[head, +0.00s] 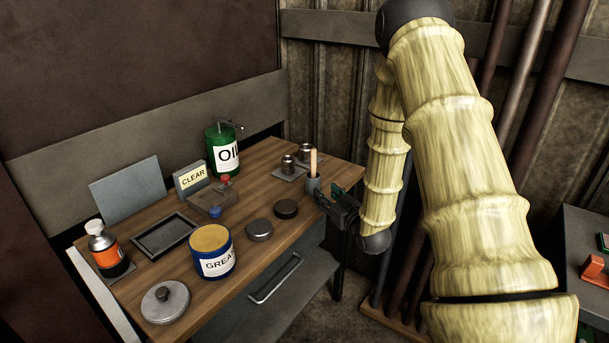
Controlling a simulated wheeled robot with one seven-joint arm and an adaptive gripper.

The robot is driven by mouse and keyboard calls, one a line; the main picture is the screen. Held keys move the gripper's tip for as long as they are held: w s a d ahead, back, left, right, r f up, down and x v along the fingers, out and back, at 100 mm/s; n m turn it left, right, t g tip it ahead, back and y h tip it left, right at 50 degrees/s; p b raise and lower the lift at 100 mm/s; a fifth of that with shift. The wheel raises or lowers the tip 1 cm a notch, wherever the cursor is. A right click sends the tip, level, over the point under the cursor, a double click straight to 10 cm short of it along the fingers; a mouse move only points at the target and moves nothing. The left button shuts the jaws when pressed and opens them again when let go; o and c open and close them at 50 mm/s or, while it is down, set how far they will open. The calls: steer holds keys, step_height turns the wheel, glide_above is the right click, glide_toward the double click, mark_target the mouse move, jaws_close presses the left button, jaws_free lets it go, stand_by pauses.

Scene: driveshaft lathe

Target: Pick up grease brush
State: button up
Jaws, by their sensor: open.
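The grease brush (314,161) seems to be the item with a pale wooden handle, standing upright in a small grey holder (313,188) near the right edge of the wooden bench top. Its lower end is hidden in the holder. My gripper (324,198) is dark and open, just to the right of the holder at about its height. The fingers point left toward it. I cannot tell whether they touch it. A blue grease can (213,262) labelled GREASE, with a tan top, stands at the front of the bench.
Two dark round lids (273,220) lie left of my gripper. A CLEAR sign (192,178), an empty tray (165,236), an orange bottle (107,250) and a knobbed lid (166,301) are farther left.

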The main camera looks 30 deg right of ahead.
mark_target(315, 164)
steer(key=shift+t, duration=0.6)
steer(key=w+r, duration=0.1)
steer(key=w, duration=0.1)
steer(key=w+d+r, duration=0.1)
steer(key=w, duration=0.1)
steer(key=w+d+r, duration=0.1)
steer(key=w, duration=0.1)
steer(key=shift+r+p, duration=0.1)
steer(key=shift+p, duration=0.25)
steer(key=shift+w, duration=0.6)
steer(key=shift+w+d+r+p, duration=0.1)
steer(key=shift+w+r+p, duration=0.2)
steer(key=shift+w, duration=0.2)
steer(key=w, duration=0.1)
steer(key=w+r+p, duration=0.1)
steer(key=w, duration=0.1)
steer(key=shift+d, duration=0.15)
steer(key=shift+w+d+f, duration=0.1)
steer(key=shift+w+f, duration=0.1)
steer(key=shift+w, duration=0.45)
jaws_close()
